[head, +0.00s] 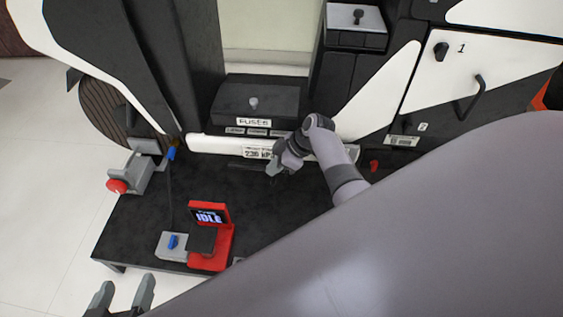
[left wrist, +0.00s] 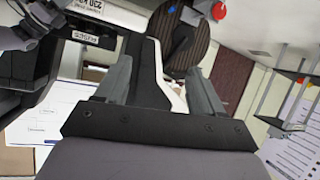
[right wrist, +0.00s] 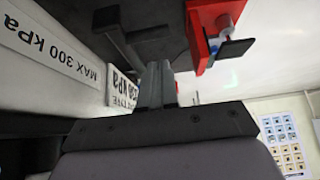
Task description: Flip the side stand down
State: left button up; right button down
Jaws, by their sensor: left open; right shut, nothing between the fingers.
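A dark bar (head: 250,165), which looks like the side stand, lies under the white chassis edge, below the "230 kPa" label, in the head view. In the right wrist view a black angled bar (right wrist: 118,40) shows just beyond the fingertips. Its pivot is not clear. My right gripper (head: 273,169) is shut and empty beside the right end of the bar. Its closed fingers (right wrist: 158,75) show in the right wrist view; I cannot tell whether they touch the bar. My left gripper (head: 122,292) is open and empty, low at the left, away from the chassis.
A red device with an "IDLE" screen (head: 209,216) and a grey box with a blue knob (head: 171,245) stand on the dark platform (head: 128,225). A red button (head: 117,186) sits by the wheel (head: 103,108). Open floor lies at the left.

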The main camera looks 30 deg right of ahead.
pick_arm(q)
jog(key=shift+w+d+f+h+b, duration=0.15)
jog(key=shift+d+f+h+b, duration=0.05)
jog(key=shift+d+h+b, duration=0.2)
pick_arm(e)
jog(key=shift+s+d+f, duration=0.1)
jog(key=shift+d+f, duration=0.05)
jog(key=shift+f, duration=0.45)
jog(key=shift+s+d+f, duration=0.1)
jog(key=shift+f, duration=0.5)
pick_arm(q)
jog(key=shift+f, duration=0.1)
pick_arm(e)
jog(key=shift+f, duration=0.1)
